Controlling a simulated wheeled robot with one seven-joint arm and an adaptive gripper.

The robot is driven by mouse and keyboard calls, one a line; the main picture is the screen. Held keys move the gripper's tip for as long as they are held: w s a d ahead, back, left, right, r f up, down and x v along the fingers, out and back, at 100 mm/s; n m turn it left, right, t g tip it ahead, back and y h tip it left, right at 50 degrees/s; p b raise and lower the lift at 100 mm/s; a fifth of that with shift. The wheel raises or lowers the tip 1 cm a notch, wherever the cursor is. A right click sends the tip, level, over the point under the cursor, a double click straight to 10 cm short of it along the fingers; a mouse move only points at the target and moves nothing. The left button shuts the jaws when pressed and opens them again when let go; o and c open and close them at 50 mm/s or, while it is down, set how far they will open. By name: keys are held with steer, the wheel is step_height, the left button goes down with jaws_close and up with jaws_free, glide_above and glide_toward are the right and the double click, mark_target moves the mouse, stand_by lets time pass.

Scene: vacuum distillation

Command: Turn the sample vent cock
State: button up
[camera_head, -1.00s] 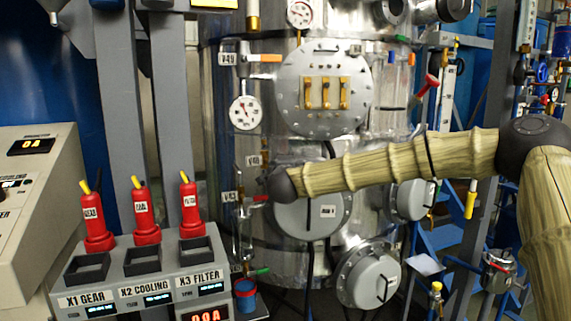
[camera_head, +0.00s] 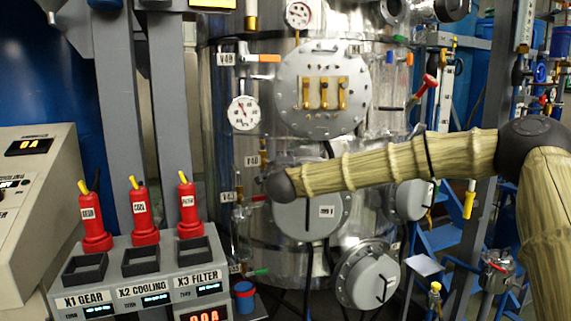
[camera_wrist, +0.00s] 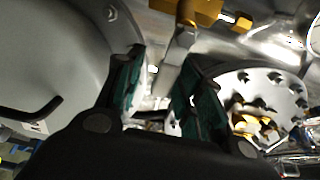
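Several small valves sit on the left side of the steel vessel (camera_head: 220,100). One has an orange handle (camera_head: 266,58), one is a brass fitting (camera_head: 262,158) by a V40-like tag, and one has a red handle (camera_head: 259,198). I cannot tell from the tags which is the sample vent cock. In the wrist view a brass valve body (camera_wrist: 190,10) with a pale metal stem or lever (camera_wrist: 178,48) is just beyond my fingertips. My gripper (camera_wrist: 160,75) is open, its teal-padded fingers apart with nothing clearly between them.
Round flanged hatches (camera_head: 322,90) and a lower port (camera_head: 370,280) project from the vessel.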

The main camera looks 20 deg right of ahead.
steer(key=v, duration=1.2)
stand_by(0.3)
